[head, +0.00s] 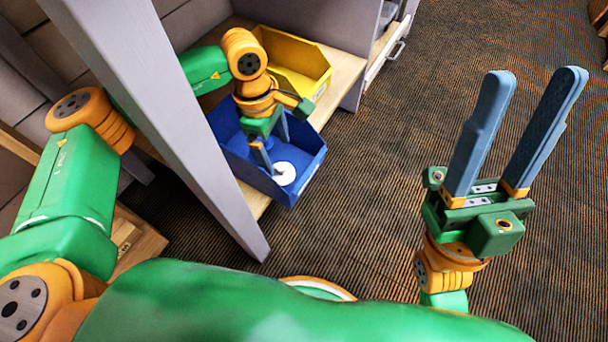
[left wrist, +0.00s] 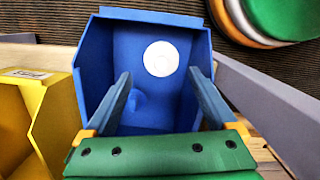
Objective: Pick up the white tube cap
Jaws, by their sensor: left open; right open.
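The white tube cap (head: 284,173) is a round white disc inside the blue bin (head: 306,172), near its front end. My left gripper (head: 271,145) reaches down into the bin, open and empty. In the left wrist view, its fingertips (left wrist: 160,76) stand apart on either side of the cap's line, and no contact with the cap shows. My right gripper (head: 535,80) is open and empty, raised over the floor at the right.
A yellow bin (head: 318,64) stands beside the blue bin on a wooden shelf (head: 345,72). A grey post (head: 165,110) slants close by my left arm. A small blue rounded shape (left wrist: 137,98) shows inside the blue bin. The carpet floor at right is clear.

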